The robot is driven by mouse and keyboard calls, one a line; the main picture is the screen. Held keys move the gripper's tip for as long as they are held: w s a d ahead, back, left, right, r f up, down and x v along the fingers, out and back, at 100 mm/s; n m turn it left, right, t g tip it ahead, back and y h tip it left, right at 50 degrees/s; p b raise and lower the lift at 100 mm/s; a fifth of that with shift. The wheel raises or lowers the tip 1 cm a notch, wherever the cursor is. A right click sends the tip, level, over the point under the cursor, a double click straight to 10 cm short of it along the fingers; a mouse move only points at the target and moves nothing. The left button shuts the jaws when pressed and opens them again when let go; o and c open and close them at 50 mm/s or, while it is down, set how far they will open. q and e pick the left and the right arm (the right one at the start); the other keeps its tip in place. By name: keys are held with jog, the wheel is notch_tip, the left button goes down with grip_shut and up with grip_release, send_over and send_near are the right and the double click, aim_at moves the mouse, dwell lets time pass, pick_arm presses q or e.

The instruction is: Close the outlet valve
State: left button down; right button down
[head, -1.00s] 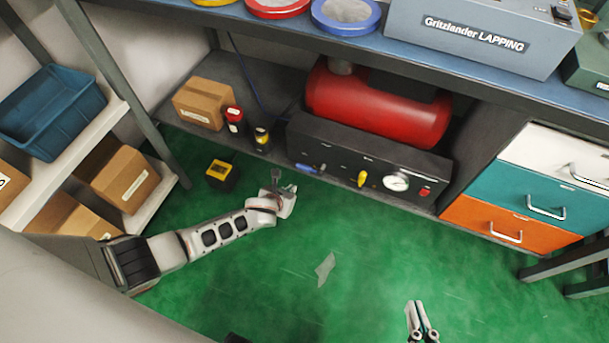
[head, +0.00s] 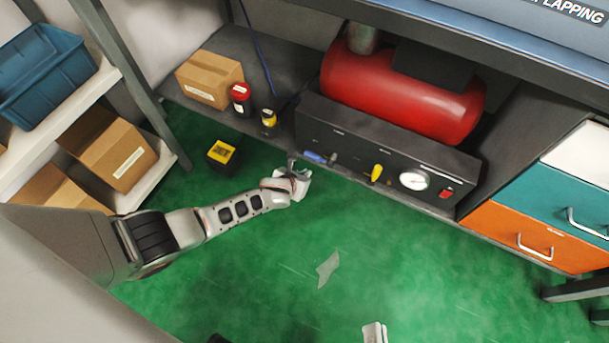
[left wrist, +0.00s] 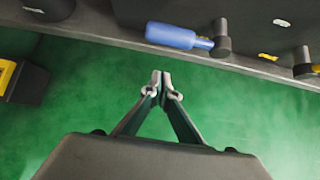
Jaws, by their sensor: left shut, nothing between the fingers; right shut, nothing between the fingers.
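The black valve panel (head: 350,137) carries a blue lever handle (head: 315,157) at its left and a yellow handle (head: 376,172) near its middle. The labels above them are too small to read, so I cannot tell which is the outlet valve. In the left wrist view the blue handle (left wrist: 172,36) lies sideways, pointing left from its dark pivot. The yellow handle (left wrist: 302,69) shows at the right edge. My left gripper (head: 291,160) is shut and empty, just left of the blue handle; its fingertips (left wrist: 161,80) appear apart from it. My right gripper (head: 375,333) is shut, mostly cut off below.
A gauge (head: 414,180) and red switch (head: 446,194) sit right on the panel, below a red tank (head: 400,90). A yellow-black box (head: 221,154) stands on the floor left of my left gripper. Orange drawers (head: 515,235) stand right. The green floor is mostly clear.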

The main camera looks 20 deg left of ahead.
aim_at(319, 159)
pick_arm(q)
jog(key=w+r, duration=0.1)
jog(key=w+r+p, duration=0.1)
jog(key=r, duration=0.1)
jog(key=shift+w+r, duration=0.15)
jog(key=shift+r, duration=0.05)
pick_arm(e)
jog(key=shift+d+n, duration=0.2)
jog(key=shift+n, duration=0.1)
jog(key=shift+w+r, duration=0.1)
jog(key=shift+w, duration=0.05)
